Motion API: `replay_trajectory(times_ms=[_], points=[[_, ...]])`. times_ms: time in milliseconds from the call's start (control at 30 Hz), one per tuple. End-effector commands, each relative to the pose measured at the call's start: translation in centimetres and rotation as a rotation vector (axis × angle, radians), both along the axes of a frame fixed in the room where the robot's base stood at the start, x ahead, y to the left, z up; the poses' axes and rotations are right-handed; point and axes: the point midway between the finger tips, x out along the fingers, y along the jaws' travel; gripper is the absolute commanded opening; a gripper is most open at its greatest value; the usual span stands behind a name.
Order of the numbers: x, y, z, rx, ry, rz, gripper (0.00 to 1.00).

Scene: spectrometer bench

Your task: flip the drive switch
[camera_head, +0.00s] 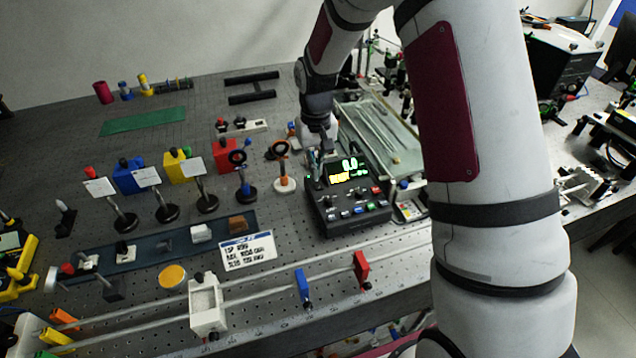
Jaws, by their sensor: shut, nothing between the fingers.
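A black instrument box (350,214) with a lit display (349,170) sits on the bench near the middle of the view. Its sloped face carries a row of small coloured buttons and switches (358,209). Which of these is the drive switch is too small to tell. My gripper (317,165) points down at the box's left back corner, beside the display. It is shut and empty. Its fingertips are small and dark here, and I cannot tell whether they touch the box.
A clear glass tray (378,132) with rods lies behind the box. Mounted optics, including an orange ring on a white base (284,182), stand close on the left. A white label card (248,251) and a rail with a red clamp (361,268) lie in front.

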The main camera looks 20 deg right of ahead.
Motion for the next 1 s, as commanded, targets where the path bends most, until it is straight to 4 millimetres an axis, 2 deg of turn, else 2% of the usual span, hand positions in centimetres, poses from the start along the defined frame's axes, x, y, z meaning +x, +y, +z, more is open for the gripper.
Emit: replay_trajectory(times_ms=[1000], points=[[-0.01,0.0,-0.92,0.0,0.001,0.0,0.0]])
